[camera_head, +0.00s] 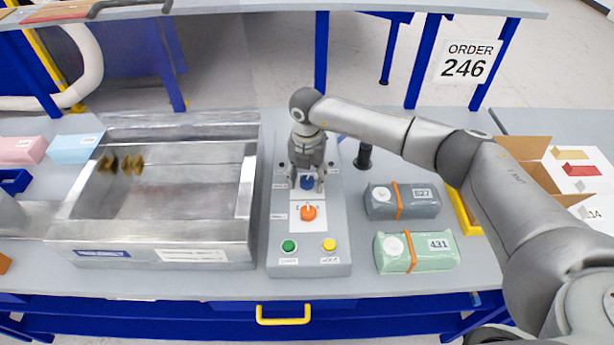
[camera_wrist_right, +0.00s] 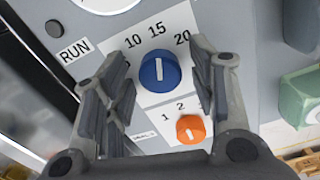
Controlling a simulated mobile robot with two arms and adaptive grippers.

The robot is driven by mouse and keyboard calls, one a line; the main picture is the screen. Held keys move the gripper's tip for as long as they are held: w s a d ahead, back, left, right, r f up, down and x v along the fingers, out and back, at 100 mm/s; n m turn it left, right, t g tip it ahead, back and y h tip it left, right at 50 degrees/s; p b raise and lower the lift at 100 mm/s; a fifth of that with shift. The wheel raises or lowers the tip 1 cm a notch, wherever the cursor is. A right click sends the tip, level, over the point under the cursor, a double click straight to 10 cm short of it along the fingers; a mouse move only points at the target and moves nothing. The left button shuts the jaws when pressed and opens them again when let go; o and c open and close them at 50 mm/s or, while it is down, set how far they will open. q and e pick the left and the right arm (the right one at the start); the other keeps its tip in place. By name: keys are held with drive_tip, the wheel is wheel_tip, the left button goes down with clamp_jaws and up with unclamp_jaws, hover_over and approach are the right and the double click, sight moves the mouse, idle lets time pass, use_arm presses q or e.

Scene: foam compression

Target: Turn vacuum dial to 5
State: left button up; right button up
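The blue dial (camera_head: 307,182) sits on the grey control panel (camera_head: 278,225), above an orange dial (camera_head: 308,213). In the right wrist view the blue dial (camera_wrist_right: 159,73) has a white pointer line that stands nearly upright, toward the printed 15. The numbers 10, 15 and 20 show around it; no 5 is readable, and the left finger covers part of the scale. My right gripper (camera_wrist_right: 160,80) is open, with one finger on each side of the blue dial and gaps between. In the head view the right gripper (camera_head: 307,186) is over the dial. My left gripper is not in view.
A green button (camera_head: 289,246) and a yellow button (camera_head: 329,245) sit at the panel's front. A metal chamber (camera_head: 250,215) stands left. A grey bag (camera_head: 380,207) and a green bag (camera_head: 432,257) lie right. An open cardboard box (camera_head: 525,150) is at far right.

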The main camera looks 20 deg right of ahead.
drive_tip(key=c, duration=0.9)
drive_tip(key=shift+o, duration=0.2)
drive_tip(key=shift+f+n+b, duration=0.15)
drive_tip(key=shift+n+b, duration=0.55)
drive_tip(key=shift+b, duration=0.2)
drive_tip(key=n+b, duration=0.7)
drive_tip(key=b, duration=0.1)
drive_tip(key=shift+n, duration=0.4)
drive_tip(key=n+b, duration=0.3)
use_arm(q)
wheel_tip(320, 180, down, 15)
drive_tip(key=b, duration=0.2)
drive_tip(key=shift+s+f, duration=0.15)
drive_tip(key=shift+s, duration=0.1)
use_arm(e)
drive_tip(key=shift+r+n, duration=0.2)
drive_tip(key=shift+n, duration=1.7)
